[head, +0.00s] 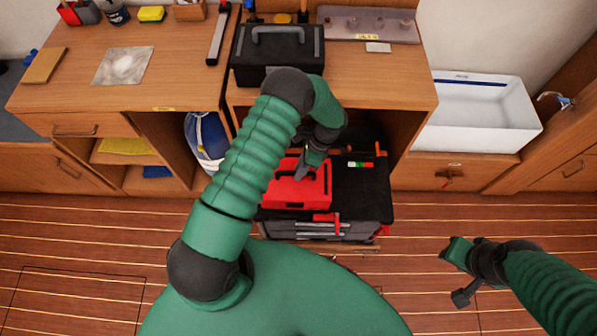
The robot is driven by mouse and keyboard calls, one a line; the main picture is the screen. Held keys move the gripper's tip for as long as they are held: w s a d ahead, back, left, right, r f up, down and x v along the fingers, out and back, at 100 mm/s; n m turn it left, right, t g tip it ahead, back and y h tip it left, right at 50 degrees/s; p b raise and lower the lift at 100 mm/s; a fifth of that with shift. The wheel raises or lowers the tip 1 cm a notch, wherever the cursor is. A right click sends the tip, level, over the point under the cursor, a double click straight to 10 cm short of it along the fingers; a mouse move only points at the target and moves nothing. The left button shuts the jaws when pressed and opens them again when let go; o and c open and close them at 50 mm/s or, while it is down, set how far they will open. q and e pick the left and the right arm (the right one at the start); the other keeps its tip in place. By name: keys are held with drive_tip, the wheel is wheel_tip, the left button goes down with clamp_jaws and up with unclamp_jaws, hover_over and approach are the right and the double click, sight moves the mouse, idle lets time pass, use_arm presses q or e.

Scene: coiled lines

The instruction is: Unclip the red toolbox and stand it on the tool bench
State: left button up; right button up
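The red toolbox (300,192) sits on a low black and grey tool chest (362,200) in the opening under the bench. A red clip (326,217) shows at its front edge. My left gripper (308,165) is right at the toolbox's top, pointing down; its fingertips and the handle are partly hidden, so I cannot tell whether it grips anything. My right gripper (456,275) is open and empty, low over the floor on the right. The wooden tool bench (385,85) stands above the chest.
A black toolbox (277,55) stands on the bench, with a grey tray (370,24) at the back. The bench's right front is mostly clear. A white sink (485,115) is to the right. A blue and white bag (205,140) hangs left of the opening.

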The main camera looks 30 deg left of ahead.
use_arm(q)
drive_tip(key=shift+a+x, duration=0.2)
drive_tip(key=shift+x, duration=0.85)
drive_tip(key=shift+d+r, duration=0.1)
drive_tip(key=shift+d, duration=0.6)
drive_tip(key=c, duration=0.4)
drive_tip(key=shift+a, duration=0.4)
clamp_jaws()
drive_tip(key=shift+d, duration=0.2)
